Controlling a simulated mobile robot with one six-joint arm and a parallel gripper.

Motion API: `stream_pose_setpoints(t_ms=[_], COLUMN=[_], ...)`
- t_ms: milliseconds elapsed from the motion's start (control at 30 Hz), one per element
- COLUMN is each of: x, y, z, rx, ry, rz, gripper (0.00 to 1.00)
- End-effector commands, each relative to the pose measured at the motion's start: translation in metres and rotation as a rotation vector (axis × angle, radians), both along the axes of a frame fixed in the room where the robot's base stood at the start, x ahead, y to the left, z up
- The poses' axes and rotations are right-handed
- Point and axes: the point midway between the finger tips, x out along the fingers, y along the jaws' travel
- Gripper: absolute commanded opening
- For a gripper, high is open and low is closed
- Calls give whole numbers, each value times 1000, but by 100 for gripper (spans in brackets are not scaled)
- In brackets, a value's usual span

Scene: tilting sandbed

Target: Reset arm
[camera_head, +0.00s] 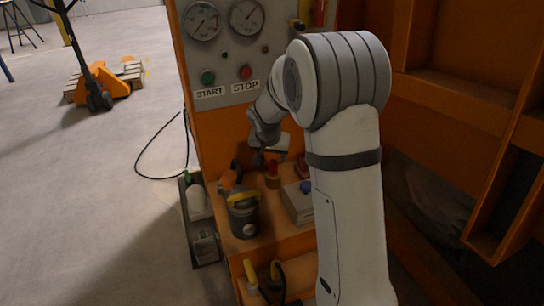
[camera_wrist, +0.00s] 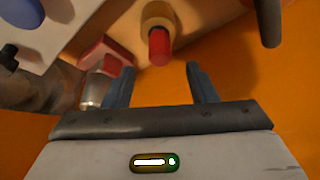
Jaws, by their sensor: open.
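My gripper (camera_wrist: 157,82) is open in the wrist view, with its two dark fingers apart and nothing between them. A red-tipped cylinder with a tan base (camera_wrist: 158,42) shows beyond the gap between the fingers. In the head view my gripper (camera_head: 262,157) is small and partly hidden by my own wrist, above the orange shelf. My white arm stands at the right of the head view and bends left toward the orange panel.
The panel has two gauges (camera_head: 202,22), a green START button (camera_head: 208,77) and a red STOP button (camera_head: 246,72). A grey canister with a yellow handle (camera_head: 243,218) and a pale box (camera_head: 297,203) crowd the shelf. Open floor lies left, with an orange pallet jack (camera_head: 108,80).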

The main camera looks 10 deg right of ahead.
Motion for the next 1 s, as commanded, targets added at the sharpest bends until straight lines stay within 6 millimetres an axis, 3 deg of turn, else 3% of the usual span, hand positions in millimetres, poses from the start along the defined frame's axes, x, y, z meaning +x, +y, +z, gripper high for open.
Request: stream_pose_setpoints(t_ms=[300, 367, 467, 567, 700, 1000], x=[-1, -5, -24, -57, -115, -245], y=[0, -1, -5, -11, -18, -19], z=[2, 11, 42, 87, 147, 237], rx=[0, -2, -7, -14, -18, 2], ry=[0, 2, 10, 31, 68, 137], rz=[1, 6, 22, 55, 116, 275], gripper=[52, 52, 52, 52, 52, 52])
